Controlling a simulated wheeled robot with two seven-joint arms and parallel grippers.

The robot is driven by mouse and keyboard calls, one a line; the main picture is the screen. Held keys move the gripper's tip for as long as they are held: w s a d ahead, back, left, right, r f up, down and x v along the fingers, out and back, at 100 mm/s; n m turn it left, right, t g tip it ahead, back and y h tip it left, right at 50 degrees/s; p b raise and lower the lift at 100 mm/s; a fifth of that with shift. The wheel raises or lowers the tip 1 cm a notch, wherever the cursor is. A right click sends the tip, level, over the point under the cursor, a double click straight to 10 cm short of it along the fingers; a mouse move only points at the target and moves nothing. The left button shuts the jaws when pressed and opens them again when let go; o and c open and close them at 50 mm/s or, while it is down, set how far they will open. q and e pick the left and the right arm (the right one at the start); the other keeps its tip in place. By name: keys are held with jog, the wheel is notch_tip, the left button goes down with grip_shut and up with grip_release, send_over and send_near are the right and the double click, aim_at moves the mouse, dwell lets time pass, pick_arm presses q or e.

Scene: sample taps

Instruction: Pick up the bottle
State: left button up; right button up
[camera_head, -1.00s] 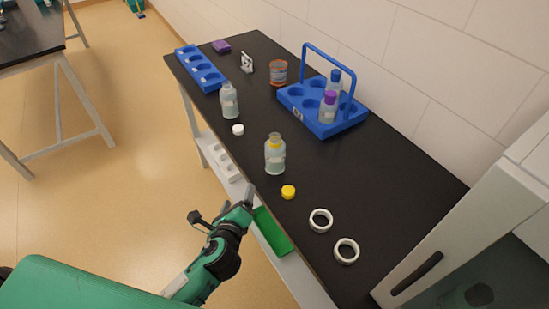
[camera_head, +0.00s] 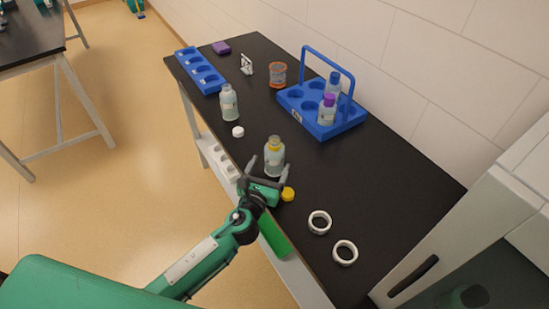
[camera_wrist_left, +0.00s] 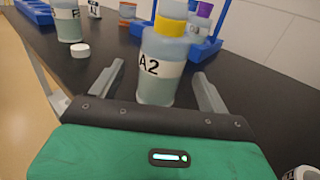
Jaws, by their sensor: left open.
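A clear bottle (camera_head: 274,157) with a yellow neck ring stands upright and uncapped on the black bench, near its front edge. In the left wrist view the bottle (camera_wrist_left: 163,68) carries a label reading A2. My left gripper (camera_head: 266,174) is open at the bottle. In the left wrist view its fingers (camera_wrist_left: 152,88) lie to either side of the bottle's lower body, not closed on it. A yellow cap (camera_head: 287,194) lies on the bench just right of the gripper. My right gripper is not in view.
Another bottle (camera_head: 229,103) and a white cap (camera_head: 238,132) are farther back on the left. A blue carrier (camera_head: 323,125) with bottles stands by the wall. Two white rings (camera_head: 345,252) lie in front. A blue rack (camera_head: 200,73) is at the far end.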

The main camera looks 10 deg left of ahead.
pick_arm(q)
jog(key=shift+w, duration=0.5)
jog(key=w, duration=0.4)
jog(key=shift+w+d+f+p, duration=0.15)
jog(key=shift+d+p, duration=0.2)
jog(key=shift+d, duration=0.05)
jog(key=shift+w, duration=0.3)
jog(key=c, duration=1.2)
jog(key=shift+c, duration=0.2)
